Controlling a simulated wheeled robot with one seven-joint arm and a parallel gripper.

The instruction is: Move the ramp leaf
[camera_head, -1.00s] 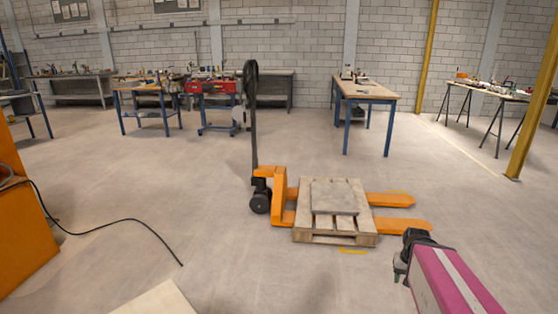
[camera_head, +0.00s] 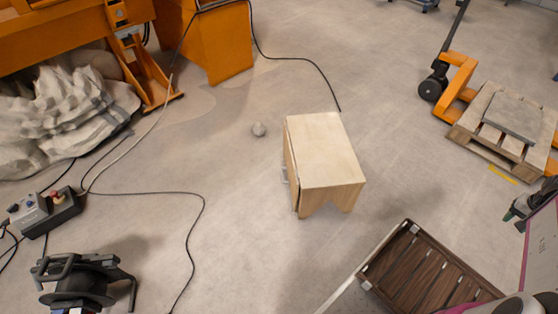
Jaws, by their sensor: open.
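No part is clearly recognisable as the ramp leaf. A light wooden box or step (camera_head: 325,150) stands on the floor in the middle, with a thin upright panel along its left side. A dark brown slatted wooden panel (camera_head: 425,275) with a metal edge lies at the bottom right, partly cut off by the frame; I cannot tell whether it is the leaf. My gripper (camera_head: 513,212) is at the right edge, beside my pink arm, away from the box and above the slatted panel in the picture. It is open, with nothing seen between its fingers.
An orange machine (camera_head: 215,45) stands at the upper left, with pale sacks (camera_head: 60,110) beside it. A cable reel (camera_head: 80,280), a control box (camera_head: 45,210) and loose black cables lie at left. A pallet truck (camera_head: 458,85) holds a pallet (camera_head: 475,137).

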